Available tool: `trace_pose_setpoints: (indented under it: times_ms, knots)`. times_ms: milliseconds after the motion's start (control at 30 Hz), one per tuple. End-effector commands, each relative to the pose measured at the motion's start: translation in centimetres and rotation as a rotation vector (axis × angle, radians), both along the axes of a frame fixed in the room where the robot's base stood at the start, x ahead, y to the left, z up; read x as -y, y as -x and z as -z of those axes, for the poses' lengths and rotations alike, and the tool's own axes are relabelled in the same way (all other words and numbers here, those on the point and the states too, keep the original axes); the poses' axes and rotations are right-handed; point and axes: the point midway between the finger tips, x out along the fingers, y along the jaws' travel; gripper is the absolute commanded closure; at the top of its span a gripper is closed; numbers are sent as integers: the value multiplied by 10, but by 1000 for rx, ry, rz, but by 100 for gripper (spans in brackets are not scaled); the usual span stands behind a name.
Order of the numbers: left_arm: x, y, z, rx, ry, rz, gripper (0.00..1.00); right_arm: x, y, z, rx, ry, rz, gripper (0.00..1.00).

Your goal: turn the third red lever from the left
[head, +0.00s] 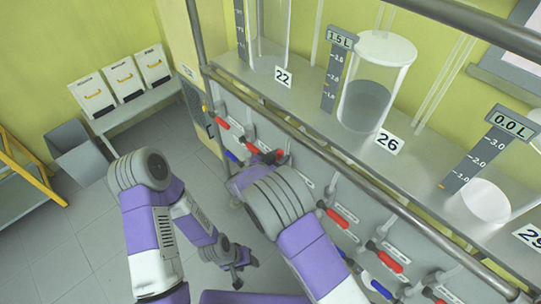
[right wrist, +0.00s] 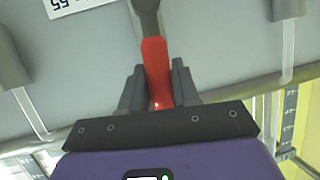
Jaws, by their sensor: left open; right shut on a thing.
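Several red levers sit in a row on the grey panel below the shelf: one at far left (head: 222,123), a second red piece (head: 252,149), and others further right (head: 336,217) (head: 390,262). My right gripper (right wrist: 156,78) is shut on a red lever (right wrist: 155,60), its jaws on either side of the handle in the right wrist view. In the head view, my right arm hides most of that gripper; a bit of red (head: 281,155) shows beside it. My left gripper (head: 246,272) is open and empty, low over the floor, apart from the panel.
Blue levers (head: 231,157) (head: 381,289) sit among the red ones. A metal rail (head: 330,150) runs above the levers along the shelf edge. Glass vessels (head: 373,85) stand on the shelf. Grey floor (head: 70,245) is free at left, near a bench with white boxes (head: 122,78).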

Motion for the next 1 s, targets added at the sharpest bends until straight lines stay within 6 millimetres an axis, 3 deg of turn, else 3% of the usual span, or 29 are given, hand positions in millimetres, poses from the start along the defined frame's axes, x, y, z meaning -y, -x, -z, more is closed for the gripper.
trace_pose_setpoints:
  times_ms: [467, 500, 633, 1000]
  knots:
    - [0, 0, -2, 0, 0, 0, 50, 4, 0, 1, -12, 14, 9, 100]
    - [0, 0, -2, 0, 0, 0, 50, 4, 0, 1, -12, 14, 8, 68]
    - [0, 0, -2, 0, 0, 0, 50, 4, -1, 1, -12, 13, 8, 48]
    - [0, 0, -1, 0, 0, 0, 50, 0, 4, -2, -10, 11, 7, 48]
